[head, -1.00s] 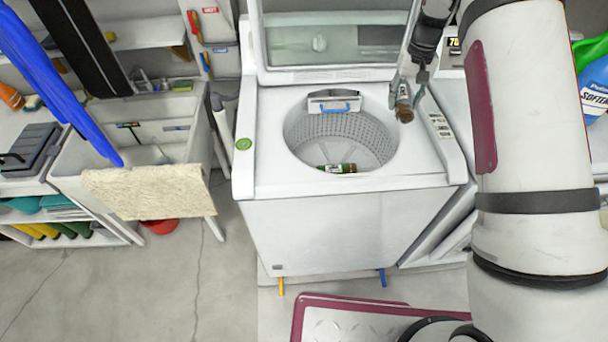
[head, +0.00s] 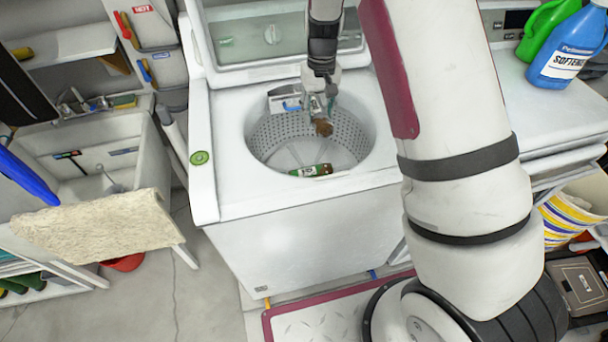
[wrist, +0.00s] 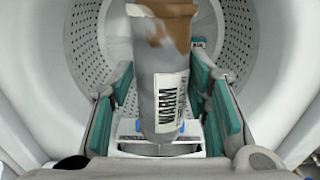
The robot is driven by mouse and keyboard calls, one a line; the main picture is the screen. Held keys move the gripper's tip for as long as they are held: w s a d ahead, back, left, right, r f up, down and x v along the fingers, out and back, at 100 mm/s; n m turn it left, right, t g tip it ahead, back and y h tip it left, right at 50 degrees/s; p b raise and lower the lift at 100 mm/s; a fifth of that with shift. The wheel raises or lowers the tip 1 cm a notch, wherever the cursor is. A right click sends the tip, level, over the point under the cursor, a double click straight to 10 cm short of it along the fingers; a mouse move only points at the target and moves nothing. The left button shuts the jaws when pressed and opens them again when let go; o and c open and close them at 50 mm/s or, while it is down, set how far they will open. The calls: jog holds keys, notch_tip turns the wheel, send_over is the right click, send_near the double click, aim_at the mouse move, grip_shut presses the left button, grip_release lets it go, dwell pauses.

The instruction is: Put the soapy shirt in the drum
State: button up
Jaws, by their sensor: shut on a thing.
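My gripper (head: 321,106) is shut on a grey and brown cylindrical thing (head: 323,128), and hangs over the drum opening in the head view. In the wrist view this thing (wrist: 165,60) carries a white label reading "WARM" and sits between teal finger pads. I cannot tell that it is a shirt. The drum (head: 350,140) is a perforated tub in the white top-loading washer (head: 295,240), whose lid is open. A green and brown labelled cylindrical thing (head: 311,170) lies inside the drum. No clear shirt shows.
The raised lid (head: 275,40) stands behind the opening. A beige cloth (head: 100,225) hangs over the front of the sink at left. Blue (head: 566,50) and green (head: 540,30) bottles stand on the surface at right. A striped basket (head: 570,215) is at lower right.

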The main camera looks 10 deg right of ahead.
aim_at(309, 168)
jog(key=w+f+n+b, duration=0.2)
jog(key=f+n+b, duration=0.1)
jog(key=f+b, duration=0.4)
jog(key=w+f+n+b, duration=0.2)
jog(key=f+b, duration=0.5)
jog(key=f, duration=0.4)
jog(key=w+f+n+b, duration=0.2)
jog(key=f+n+b, duration=0.1)
jog(key=f+b, duration=0.4)
jog(key=shift+a+f+n+b, duration=0.25)
jog(key=shift+f+n+b, duration=0.15)
jog(key=shift+f, duration=0.6)
jog(key=shift+f, duration=0.1)
jog(key=shift+f+b, duration=0.25)
jog(key=shift+b, duration=0.05)
jog(key=o, duration=1.2)
jog(key=shift+o, duration=0.3)
jog(key=shift+r, duration=0.1)
